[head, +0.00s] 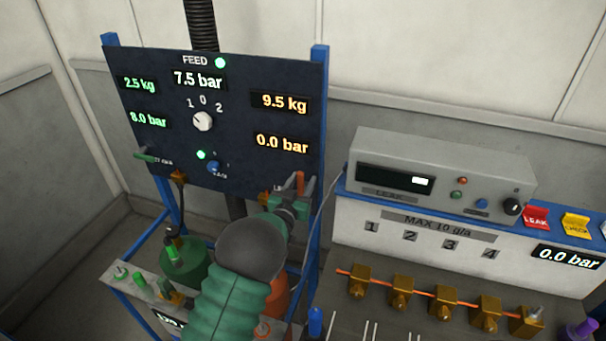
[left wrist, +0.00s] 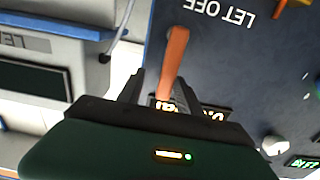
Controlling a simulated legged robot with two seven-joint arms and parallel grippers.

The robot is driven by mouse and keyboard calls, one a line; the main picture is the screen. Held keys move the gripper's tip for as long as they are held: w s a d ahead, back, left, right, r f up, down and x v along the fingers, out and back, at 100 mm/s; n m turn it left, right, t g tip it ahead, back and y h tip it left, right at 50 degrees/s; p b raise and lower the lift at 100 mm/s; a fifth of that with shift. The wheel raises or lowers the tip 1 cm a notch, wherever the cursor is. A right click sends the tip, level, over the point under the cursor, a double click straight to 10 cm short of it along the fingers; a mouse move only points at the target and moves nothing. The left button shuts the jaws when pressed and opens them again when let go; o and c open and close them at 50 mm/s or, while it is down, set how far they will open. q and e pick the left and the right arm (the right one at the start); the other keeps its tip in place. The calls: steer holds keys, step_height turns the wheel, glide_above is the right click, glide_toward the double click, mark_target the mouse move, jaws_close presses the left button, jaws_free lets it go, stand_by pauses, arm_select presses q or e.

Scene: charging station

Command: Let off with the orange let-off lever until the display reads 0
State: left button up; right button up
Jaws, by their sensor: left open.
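The orange let-off lever (head: 300,178) is at the lower right of the dark panel (head: 240,100), partly hidden by my left gripper (head: 297,190). In the left wrist view the lever (left wrist: 174,62) stands beside the upside-down LET OFF label. My left gripper (left wrist: 160,92) is open, with the lever's lower part between its fingers; I cannot tell whether they touch it. The panel's orange display (head: 282,143) reads 0.0 bar, under another orange display (head: 284,102) reading 9.5 kg. My right gripper is not in view.
The panel's green displays read 2.5 kg (head: 140,84) and 8.0 bar (head: 148,119); the FEED display (head: 199,80) reads 7.5 bar. A grey instrument box (head: 440,160) stands close right of the panel. Brass fittings (head: 403,290) line the bench in front. A green cylinder (head: 186,262) stands below.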

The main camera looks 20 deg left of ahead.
arm_select(q)
steer(key=shift+w, duration=0.6)
steer(key=shift+w+a+f, duration=0.1)
steer(key=shift+a, duration=0.6)
steer(key=shift+c, duration=0.3)
steer(key=c, duration=0.5)
steer(key=shift+d, duration=0.45)
jaws_close()
steer(key=shift+a, duration=0.15)
